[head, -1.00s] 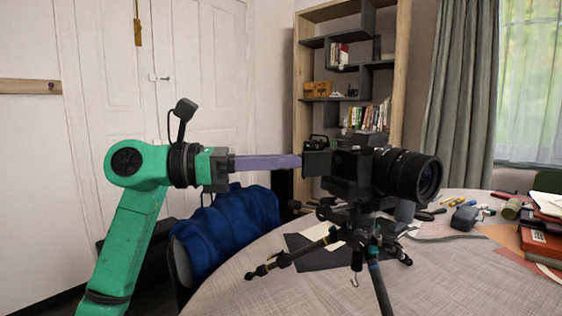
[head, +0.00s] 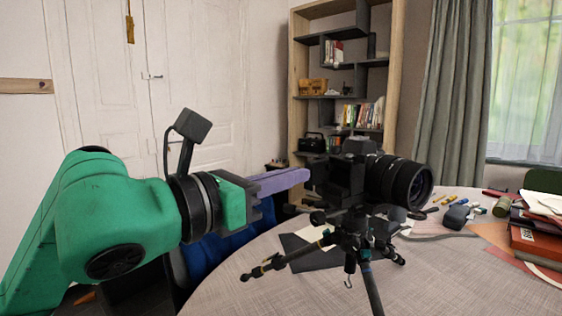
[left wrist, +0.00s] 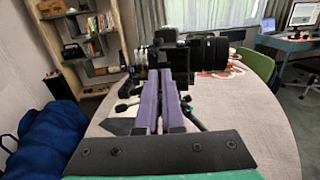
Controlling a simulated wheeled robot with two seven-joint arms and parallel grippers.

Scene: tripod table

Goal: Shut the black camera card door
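The black camera (head: 345,178) stands on a tripod on the round table, its big lens pointing right. It also shows in the left wrist view (left wrist: 160,50). A dark flat panel, seemingly the card door (head: 319,174), is at the camera's left side; how far it stands open is hard to tell. My left gripper (head: 304,175) has its long purple fingers together, with nothing between them. Its tips are at the camera's left side, close to the panel; contact cannot be made out. In the left wrist view the fingers (left wrist: 161,75) point at the camera. My right gripper is not in view.
The tripod (head: 365,265) spreads its legs on the table (head: 300,295) below the camera. Pens, a dark pouch (head: 457,217) and a stack of books (head: 538,240) lie at the right. A blue-covered chair (left wrist: 45,145) stands left of the table.

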